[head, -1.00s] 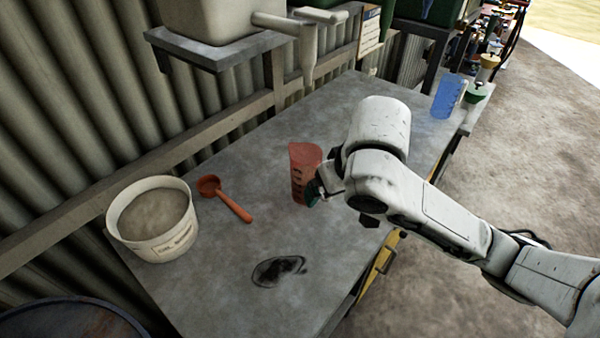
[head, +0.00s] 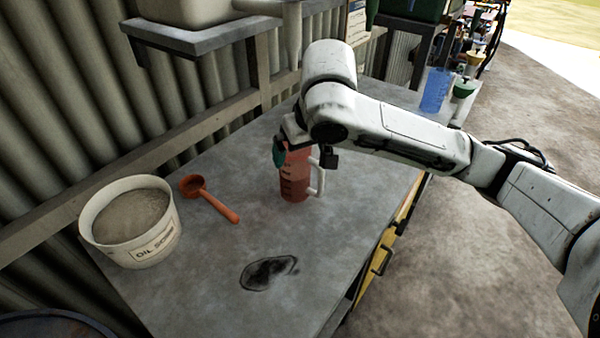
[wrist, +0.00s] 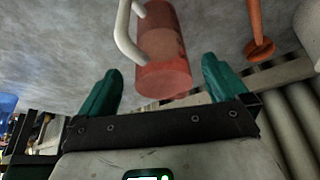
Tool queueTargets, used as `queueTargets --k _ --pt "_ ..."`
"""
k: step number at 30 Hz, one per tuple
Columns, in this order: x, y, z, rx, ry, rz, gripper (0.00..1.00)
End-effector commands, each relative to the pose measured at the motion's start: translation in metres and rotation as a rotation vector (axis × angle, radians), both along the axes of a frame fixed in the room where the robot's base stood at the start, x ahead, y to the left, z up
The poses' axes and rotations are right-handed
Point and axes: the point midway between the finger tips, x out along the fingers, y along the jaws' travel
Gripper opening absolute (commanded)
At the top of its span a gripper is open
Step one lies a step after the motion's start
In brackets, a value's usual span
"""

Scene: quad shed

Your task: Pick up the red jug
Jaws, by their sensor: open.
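The red jug (head: 295,176) stands upright on the grey workbench (head: 230,262). It is see-through red with dark marks and a pale handle on its right side in the head view. My gripper (head: 300,155) is at the jug's upper part, and the arm hides the jug's top. In the wrist view the jug (wrist: 163,50) lies ahead of and between the two green fingertips of my gripper (wrist: 162,88), with a gap on both sides. The handle is on the left there. The jaws are open and hold nothing.
A white bucket of grey granules (head: 132,222) and an orange scoop (head: 212,199) stand left of the jug. A dark stain (head: 268,272) marks the bench in front. A blue jug (head: 436,90) stands at the far end. A shelf (head: 200,40) juts from the corrugated wall.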

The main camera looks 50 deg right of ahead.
Motion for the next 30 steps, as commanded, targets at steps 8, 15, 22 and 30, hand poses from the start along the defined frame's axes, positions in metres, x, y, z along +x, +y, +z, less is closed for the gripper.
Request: queueTargets --k 8,15,22,30 --pt "0.019 -0.009 0.000 0.000 0.000 0.001 1.00" --pt "0.033 -0.016 -0.028 -0.001 0.003 -0.001 1.00" --pt "0.040 -0.019 -0.046 0.000 0.000 0.001 1.00" --pt "0.040 -0.019 -0.047 0.000 0.000 0.001 0.95"
